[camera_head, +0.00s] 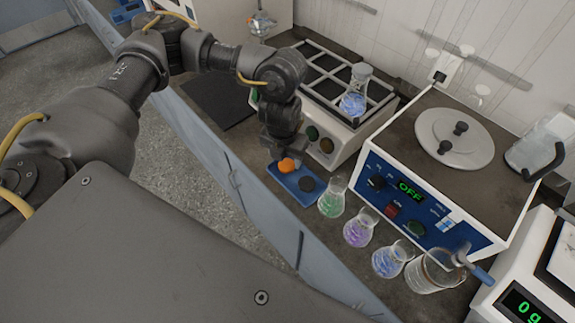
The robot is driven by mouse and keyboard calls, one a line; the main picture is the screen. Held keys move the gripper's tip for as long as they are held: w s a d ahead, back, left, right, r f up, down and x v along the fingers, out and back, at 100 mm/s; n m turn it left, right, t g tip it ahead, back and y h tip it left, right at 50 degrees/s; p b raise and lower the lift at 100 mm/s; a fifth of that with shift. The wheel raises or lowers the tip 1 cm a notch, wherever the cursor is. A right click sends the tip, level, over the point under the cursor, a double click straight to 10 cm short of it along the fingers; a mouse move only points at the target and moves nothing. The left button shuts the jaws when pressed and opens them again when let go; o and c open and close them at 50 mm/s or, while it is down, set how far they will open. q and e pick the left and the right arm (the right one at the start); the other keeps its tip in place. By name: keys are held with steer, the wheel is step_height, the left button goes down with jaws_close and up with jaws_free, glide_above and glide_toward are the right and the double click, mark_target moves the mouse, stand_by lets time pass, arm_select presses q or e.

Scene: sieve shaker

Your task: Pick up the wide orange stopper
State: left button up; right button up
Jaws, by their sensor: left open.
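The orange stopper (287,165) sits at the far left end of a small blue tray (309,199) on the bench. A dark round stopper (307,184) lies beside it in the same tray. My left gripper (279,153) is open and points down right above the orange stopper, its fingers close to the stopper's top. The gripper partly hides the stopper's upper side, and I cannot tell whether the fingers touch it. My right gripper is out of view.
Flasks with green (331,200), purple (358,231) and blue liquid (389,262) stand right of the tray, near a beaker (428,274). Behind are a shaker with a rack (345,128) holding a flask (355,98), and a white-lidded device (408,190) reading OFF. A scale (524,303) is at right.

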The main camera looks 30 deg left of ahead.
mark_target(287, 168)
arm_select(q)
steer(key=shift+w+f, duration=0.15)
steer(key=shift+f, duration=1.3)
steer(key=shift+c, duration=0.4)
steer(key=c, duration=0.6)
steer(key=shift+c, duration=0.3)
steer(key=shift+r, duration=0.1)
